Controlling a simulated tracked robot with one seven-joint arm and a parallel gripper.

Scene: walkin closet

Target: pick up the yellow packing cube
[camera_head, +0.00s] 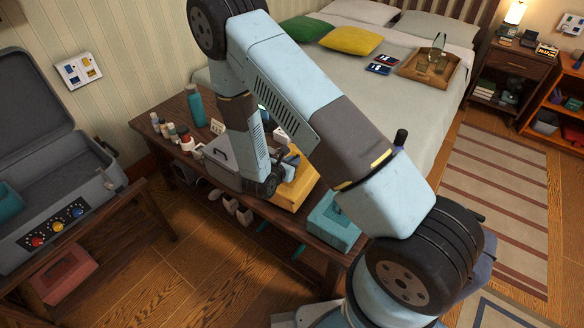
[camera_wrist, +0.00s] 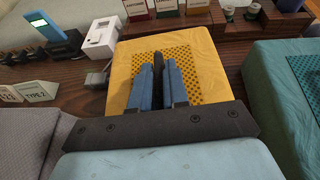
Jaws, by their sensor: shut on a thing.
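The yellow packing cube (camera_head: 299,190) is at the top of the dark wooden bench (camera_head: 185,105), partly hidden by my arm. In the wrist view the yellow packing cube (camera_wrist: 195,58) fills the middle, with a perforated mesh panel on top. My gripper (camera_wrist: 156,72) is over the middle of it, its blue fingers shut on a dark strip that looks like the cube's handle. My gripper also shows in the head view (camera_head: 287,165). I cannot tell whether the cube's underside touches the bench.
A teal packing cube (camera_head: 333,226) lies close to the right, and shows in the wrist view (camera_wrist: 285,95). A grey cube (camera_wrist: 30,140) is at the left. Bottles (camera_head: 195,105), small boxes and label cards (camera_wrist: 40,91) crowd the bench. The bed (camera_head: 400,110) stands behind.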

